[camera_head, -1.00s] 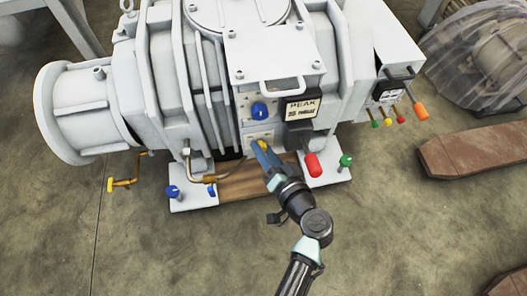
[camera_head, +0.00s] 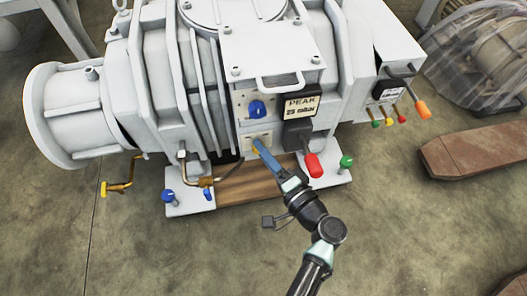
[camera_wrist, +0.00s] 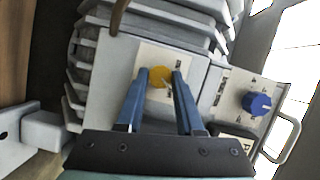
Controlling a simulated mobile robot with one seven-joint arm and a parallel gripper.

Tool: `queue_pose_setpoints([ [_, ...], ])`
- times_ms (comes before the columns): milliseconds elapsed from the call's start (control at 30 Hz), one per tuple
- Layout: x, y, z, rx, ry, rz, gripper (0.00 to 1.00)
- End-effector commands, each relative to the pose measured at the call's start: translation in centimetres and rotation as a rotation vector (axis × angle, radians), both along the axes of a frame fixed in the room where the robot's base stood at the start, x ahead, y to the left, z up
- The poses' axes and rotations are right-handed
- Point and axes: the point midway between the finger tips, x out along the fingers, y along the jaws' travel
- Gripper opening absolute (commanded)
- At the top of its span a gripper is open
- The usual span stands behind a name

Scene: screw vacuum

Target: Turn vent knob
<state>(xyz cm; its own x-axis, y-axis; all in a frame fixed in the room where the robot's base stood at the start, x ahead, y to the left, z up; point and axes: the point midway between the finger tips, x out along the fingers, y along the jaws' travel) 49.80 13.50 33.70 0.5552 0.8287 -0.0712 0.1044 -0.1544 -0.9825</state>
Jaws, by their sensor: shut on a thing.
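A round yellow knob (camera_wrist: 160,77) sits on a pale label plate on the front of the big grey vacuum machine (camera_head: 65,110). The lettering beside it is too small to read. My gripper (camera_wrist: 159,74) has its two blue fingers on either side of the knob, shut on it. In the head view my gripper (camera_head: 256,146) reaches up to the same plate from the lower right, and its fingers hide most of the knob. A blue knob (camera_head: 258,109) is on the panel just above; it also shows in the wrist view (camera_wrist: 257,103).
A red-tipped handle (camera_head: 313,165) juts out right of my gripper. A metal handle (camera_head: 291,83) and a PEAK box (camera_head: 300,106) are above. A bent pipe (camera_head: 203,181) is at the left. Clear floor lies in front.

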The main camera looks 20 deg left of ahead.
Motion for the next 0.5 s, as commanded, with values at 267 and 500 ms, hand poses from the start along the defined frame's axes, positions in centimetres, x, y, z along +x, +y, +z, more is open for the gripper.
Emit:
queue_pose_setpoints([
  [267, -0.09, 0.02, -0.04, 0.013, 0.01, 0.002, 0.0],
  [500, -0.1, 0.02, -0.04, 0.013, 0.009, 0.002, 0.4],
])
